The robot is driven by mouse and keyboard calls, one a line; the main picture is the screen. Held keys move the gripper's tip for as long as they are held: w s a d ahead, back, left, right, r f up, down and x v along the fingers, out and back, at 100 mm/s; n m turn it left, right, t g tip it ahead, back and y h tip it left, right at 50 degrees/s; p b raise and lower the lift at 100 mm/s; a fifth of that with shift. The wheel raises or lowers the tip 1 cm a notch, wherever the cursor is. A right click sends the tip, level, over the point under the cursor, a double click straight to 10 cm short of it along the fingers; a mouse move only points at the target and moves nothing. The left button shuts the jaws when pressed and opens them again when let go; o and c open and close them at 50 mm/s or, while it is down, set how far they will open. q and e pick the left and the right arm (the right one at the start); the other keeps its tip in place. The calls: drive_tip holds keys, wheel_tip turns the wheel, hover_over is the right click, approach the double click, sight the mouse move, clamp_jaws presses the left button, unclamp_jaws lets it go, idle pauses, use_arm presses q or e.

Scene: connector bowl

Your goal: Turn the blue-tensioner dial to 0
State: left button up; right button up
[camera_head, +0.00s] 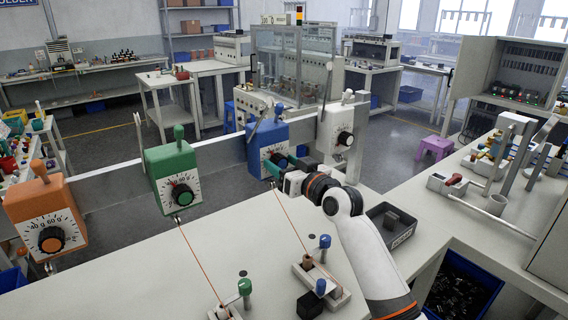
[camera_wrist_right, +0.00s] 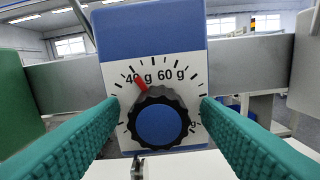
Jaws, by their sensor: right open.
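The blue tensioner (camera_head: 267,135) hangs on the grey rail in the head view; its blue body (camera_wrist_right: 150,25) and white scale fill the middle of the right wrist view. Its black knurled dial (camera_wrist_right: 158,122) has a blue cap, and a red pointer (camera_wrist_right: 141,84) sits at about 40 g. The 0 mark cannot be made out. My right gripper (camera_head: 279,164) is at the front of this tensioner. In the right wrist view its teal fingers (camera_wrist_right: 160,104) are open, one on each side of the dial, with a visible gap to it. My left gripper is not in view.
A green tensioner (camera_head: 171,165) and an orange tensioner (camera_head: 44,215) hang to the left on the rail, and a white tensioner (camera_head: 343,138) to the right. Orange threads run down to the bench (camera_head: 150,280). A dark tray (camera_head: 390,226) stands right of my right arm.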

drive_tip(key=c, duration=1)
